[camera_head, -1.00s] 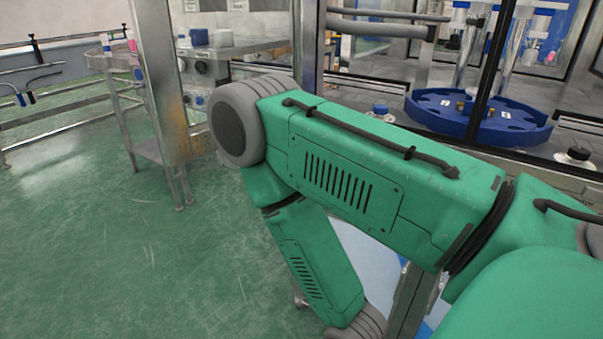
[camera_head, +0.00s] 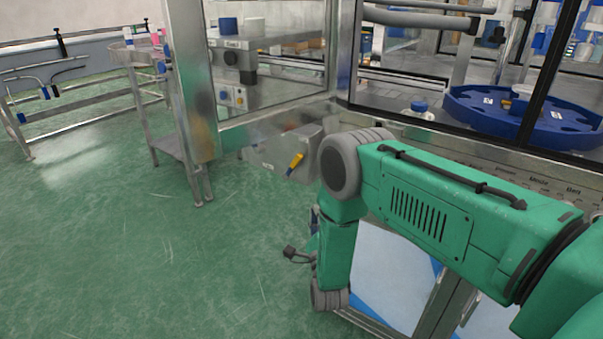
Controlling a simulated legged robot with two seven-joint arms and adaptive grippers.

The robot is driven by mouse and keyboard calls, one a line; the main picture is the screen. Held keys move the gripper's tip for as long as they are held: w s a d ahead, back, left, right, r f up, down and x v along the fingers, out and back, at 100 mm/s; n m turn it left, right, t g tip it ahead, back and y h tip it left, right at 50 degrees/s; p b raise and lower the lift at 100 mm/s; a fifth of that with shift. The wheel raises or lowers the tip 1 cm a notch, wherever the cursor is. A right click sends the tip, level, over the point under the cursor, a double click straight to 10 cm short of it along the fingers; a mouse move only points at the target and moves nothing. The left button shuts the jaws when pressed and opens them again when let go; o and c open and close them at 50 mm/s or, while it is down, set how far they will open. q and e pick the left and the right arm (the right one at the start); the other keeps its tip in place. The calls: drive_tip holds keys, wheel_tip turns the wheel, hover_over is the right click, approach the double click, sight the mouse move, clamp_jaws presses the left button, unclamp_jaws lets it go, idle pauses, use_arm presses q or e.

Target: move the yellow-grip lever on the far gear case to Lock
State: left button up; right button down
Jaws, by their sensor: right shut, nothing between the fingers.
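The yellow-grip lever (camera_head: 296,162) is on the front of a grey metal gear case (camera_head: 272,151), low beside the machine frame. The grip slants, with its upper end to the right. Any Lock marking is too small to read. My green right arm comes in from the right and bends down just right of the case. My right gripper (camera_head: 288,254) is small and dark, below the lever and apart from it. It is shut and empty. My left gripper is not in view.
A blue round tray (camera_head: 520,112) is behind glass at right. A rail stand (camera_head: 75,100) is at far left. The green floor (camera_head: 110,250) is clear at left.

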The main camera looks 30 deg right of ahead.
sight(295, 165)
drive_tip(key=shift+m, duration=0.3)
drive_tip(key=x, duration=0.4)
drive_tip(key=a+r+b+x, duration=0.1)
drive_tip(key=x, duration=0.3)
drive_tip(key=a+b+x, duration=0.1)
drive_tip(key=x, duration=0.4)
drive_tip(key=shift+w+a+r, duration=0.2)
drive_tip(key=shift+w+r, duration=0.1)
drive_tip(key=shift+r, duration=0.05)
